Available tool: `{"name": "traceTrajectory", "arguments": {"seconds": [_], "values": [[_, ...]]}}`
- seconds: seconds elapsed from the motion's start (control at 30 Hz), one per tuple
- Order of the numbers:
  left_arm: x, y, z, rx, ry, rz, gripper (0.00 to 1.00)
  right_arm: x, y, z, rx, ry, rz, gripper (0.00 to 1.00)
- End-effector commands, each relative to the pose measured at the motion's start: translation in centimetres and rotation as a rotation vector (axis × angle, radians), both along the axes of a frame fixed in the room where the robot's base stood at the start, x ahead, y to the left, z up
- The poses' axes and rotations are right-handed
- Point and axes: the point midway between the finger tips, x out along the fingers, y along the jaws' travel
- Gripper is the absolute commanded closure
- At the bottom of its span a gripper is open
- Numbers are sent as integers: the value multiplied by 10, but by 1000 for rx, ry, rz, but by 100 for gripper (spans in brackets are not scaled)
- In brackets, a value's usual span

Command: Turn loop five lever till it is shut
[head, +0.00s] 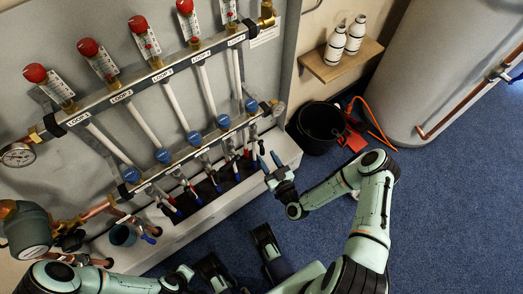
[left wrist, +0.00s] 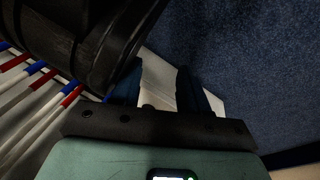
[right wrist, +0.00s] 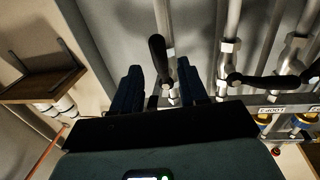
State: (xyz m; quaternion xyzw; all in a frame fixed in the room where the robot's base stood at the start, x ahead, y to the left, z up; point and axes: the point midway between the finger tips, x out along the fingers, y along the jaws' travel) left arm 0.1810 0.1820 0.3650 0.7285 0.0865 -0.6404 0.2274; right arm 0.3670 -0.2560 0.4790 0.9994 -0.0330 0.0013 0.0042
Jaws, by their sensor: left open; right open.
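The loop five lever is a black handle (right wrist: 157,55) in the right wrist view. It stands out between the two fingertips of my right gripper (right wrist: 159,68), with a visible gap to each finger. In the head view my right gripper (head: 269,159) is open at the lower right end of the manifold, by the rightmost loop; the lever is too small there to make out clearly. My left gripper (left wrist: 157,85) is open and empty, low beside the white plinth, away from the levers.
Other black levers (right wrist: 275,80) stand to the right in the right wrist view. A wooden shelf (head: 340,63) with white bottles and a black bucket (head: 316,127) are right of the manifold. Red and blue pipes (left wrist: 40,80) run close by my left gripper.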

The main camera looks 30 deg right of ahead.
Motion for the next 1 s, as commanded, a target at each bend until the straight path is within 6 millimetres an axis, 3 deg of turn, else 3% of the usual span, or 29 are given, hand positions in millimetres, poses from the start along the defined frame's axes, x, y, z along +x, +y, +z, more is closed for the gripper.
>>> {"name": "traceTrajectory", "arguments": {"seconds": [0.1,0.3,0.67,0.8,1.0], "values": [[-12,2,-12,-1,40,3,56,23,-2,-2,-1,-1,0,57],[-24,3,-20,-4,79,6,56,44,-3,-1,-1,1,0,57],[-27,4,-22,-5,89,8,56,49,-3,0,0,2,0,57],[-27,4,-22,-4,89,7,56,49,-3,0,0,2,0,99],[-26,4,-21,-4,89,7,56,49,-3,0,2,2,0,100]]}}
